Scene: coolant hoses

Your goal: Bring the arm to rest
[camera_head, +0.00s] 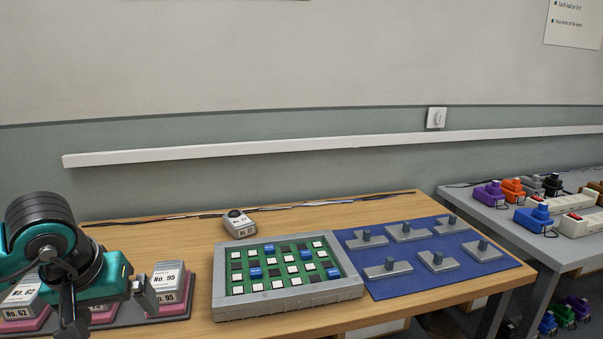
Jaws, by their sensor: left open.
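My left arm comes in at the lower left of the head view. Its gripper (108,302) is open, with its fingers apart, low over a dark tray (189,307) of labelled blocks. One block marked No. 95 (168,279) stands just right of the fingers. Another marked No. 62 (20,297) is at the left, partly covered by my arm. I cannot tell whether the fingers touch anything. My right gripper is not in view.
A grey-framed green board (290,306) with white and blue pieces is mid-table. A blue mat (400,288) with several grey handled pieces lies right of it. A No. 27 block (239,225) stands behind. A grey table (501,219) at right holds coloured plugs.

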